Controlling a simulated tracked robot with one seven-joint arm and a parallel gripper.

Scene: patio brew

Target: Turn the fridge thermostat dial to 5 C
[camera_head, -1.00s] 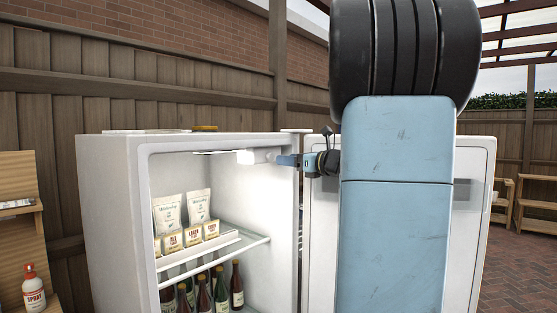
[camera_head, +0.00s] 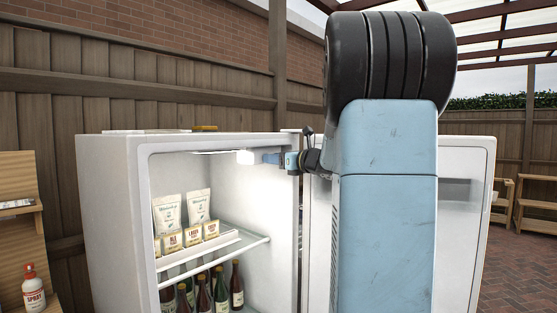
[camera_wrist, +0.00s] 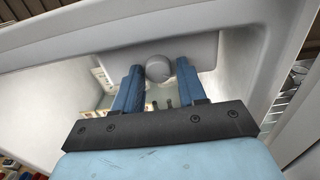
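The open white fridge (camera_head: 108,215) stands left of centre in the head view. Its thermostat housing (camera_head: 246,157) is a small white block under the ceiling of the compartment. In the wrist view the grey round dial (camera_wrist: 158,68) sits on the housing (camera_wrist: 200,48). My gripper (camera_head: 267,158) reaches into the upper right of the fridge, close to the housing. In the wrist view its two blue fingers (camera_wrist: 158,72) are spread apart, one on each side of the dial. A gap seems to show on both sides; contact is unclear. The dial's markings cannot be read.
The shelf (camera_head: 215,253) holds packets (camera_head: 167,212) and small boxes (camera_head: 192,236), with bottles (camera_head: 221,290) below. The open fridge door (camera_head: 468,215) stands right, partly behind my arm.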

